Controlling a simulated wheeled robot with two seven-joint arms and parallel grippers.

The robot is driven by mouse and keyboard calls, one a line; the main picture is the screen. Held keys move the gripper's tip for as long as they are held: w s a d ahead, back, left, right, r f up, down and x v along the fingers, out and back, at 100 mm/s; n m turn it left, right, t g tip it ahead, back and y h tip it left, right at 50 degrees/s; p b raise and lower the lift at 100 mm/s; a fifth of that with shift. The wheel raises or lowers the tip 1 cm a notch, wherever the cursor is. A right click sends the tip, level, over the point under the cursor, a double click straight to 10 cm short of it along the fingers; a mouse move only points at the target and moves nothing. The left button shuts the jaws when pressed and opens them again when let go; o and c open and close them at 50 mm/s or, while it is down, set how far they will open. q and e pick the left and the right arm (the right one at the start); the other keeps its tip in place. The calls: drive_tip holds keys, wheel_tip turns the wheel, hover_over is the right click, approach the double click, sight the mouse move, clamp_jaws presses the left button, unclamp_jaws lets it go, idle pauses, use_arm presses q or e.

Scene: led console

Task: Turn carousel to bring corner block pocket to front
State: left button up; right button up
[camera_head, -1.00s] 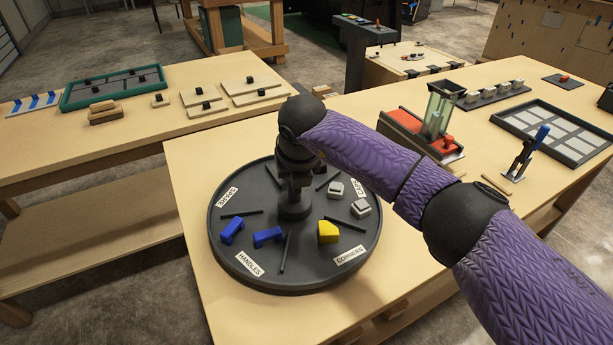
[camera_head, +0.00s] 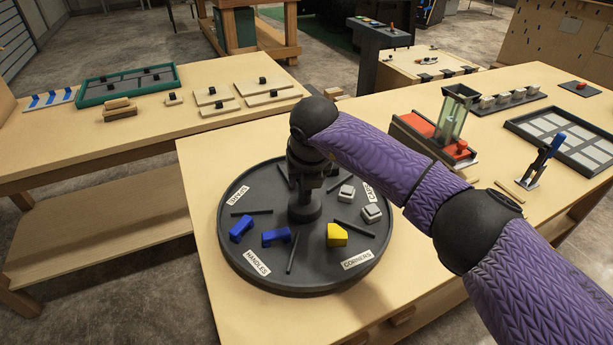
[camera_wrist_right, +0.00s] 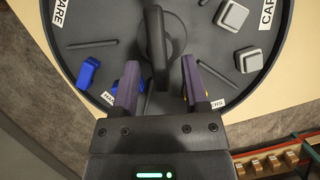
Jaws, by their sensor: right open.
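The dark round carousel (camera_head: 235,262) lies on the near table. Its "CORNERS" label (camera_head: 357,260) and the yellow corner block (camera_head: 337,235) sit at front right. The "HANDLES" label (camera_head: 257,263) and two blue handles (camera_head: 275,236) are at front left. In the wrist view, my right gripper (camera_wrist_right: 160,62) is open above the carousel's centre, its fingers on either side of the black central knob's bar (camera_wrist_right: 156,48); I cannot tell whether they touch it. The fingers partly hide one blue handle and most of the yellow block there. My left gripper is not in view.
Two grey caps (camera_head: 371,213) sit in the carousel's right pocket, between thin black dividers. A red and black dispenser (camera_head: 430,140) and a tray of grey tiles (camera_head: 565,135) stand further right. Another table (camera_head: 150,150) with wooden pieces is behind left.

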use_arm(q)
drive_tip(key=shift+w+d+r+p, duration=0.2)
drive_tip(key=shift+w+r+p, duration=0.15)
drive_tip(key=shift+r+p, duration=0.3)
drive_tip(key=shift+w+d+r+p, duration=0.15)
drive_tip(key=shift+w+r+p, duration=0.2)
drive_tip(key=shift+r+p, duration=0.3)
use_arm(e)
drive_tip(key=v, duration=0.9)
drive_tip(key=shift+s+r, duration=0.2)
drive_tip(key=shift+r, duration=0.2)
